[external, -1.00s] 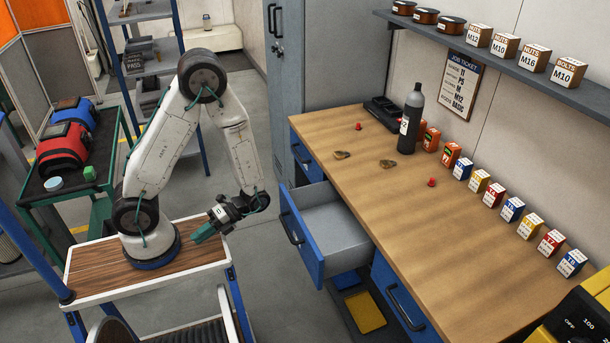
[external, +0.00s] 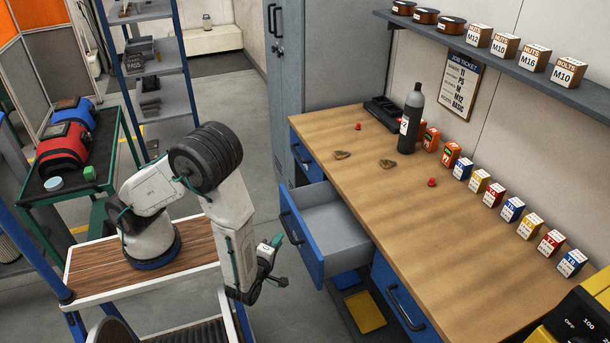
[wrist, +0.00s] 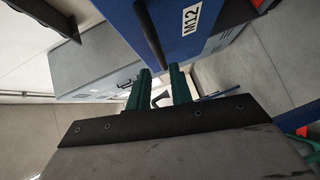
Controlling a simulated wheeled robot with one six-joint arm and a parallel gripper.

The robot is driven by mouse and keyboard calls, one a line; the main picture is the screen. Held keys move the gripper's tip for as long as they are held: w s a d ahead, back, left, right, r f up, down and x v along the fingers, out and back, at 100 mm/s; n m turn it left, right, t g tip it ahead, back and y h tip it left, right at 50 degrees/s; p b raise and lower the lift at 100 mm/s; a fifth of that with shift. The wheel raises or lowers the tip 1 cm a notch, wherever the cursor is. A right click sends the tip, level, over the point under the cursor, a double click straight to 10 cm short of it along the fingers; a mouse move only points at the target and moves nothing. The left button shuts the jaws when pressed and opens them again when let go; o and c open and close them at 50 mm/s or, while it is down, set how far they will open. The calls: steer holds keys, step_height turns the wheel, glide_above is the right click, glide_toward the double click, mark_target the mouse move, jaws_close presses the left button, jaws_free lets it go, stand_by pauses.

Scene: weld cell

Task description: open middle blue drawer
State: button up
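The middle blue drawer (external: 302,237) is pulled out from the wooden-topped workbench, and its grey interior shows. It has a dark bar handle (external: 291,228) on its front. My gripper (external: 275,243) is in front of and left of the drawer front, apart from it in the external view. In the wrist view a blue front (wrist: 215,45) labelled M12 with a dark handle (wrist: 150,35) fills the top. The teal fingers of my gripper (wrist: 160,73) stand apart there, with a gap and no held object visible between them.
Another blue drawer (external: 398,290) is closed at the bench's near side. A yellow bin (external: 366,312) lies low under the open drawer. A grey bottle (external: 411,120) and several small boxes stand on the benchtop (external: 400,200). Grey floor lies between my base and the bench.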

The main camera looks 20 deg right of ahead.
mark_target(287, 228)
steer(key=x, duration=0.7)
steer(key=shift+w+d, duration=0.2)
steer(key=shift+d, duration=0.05)
jaws_close()
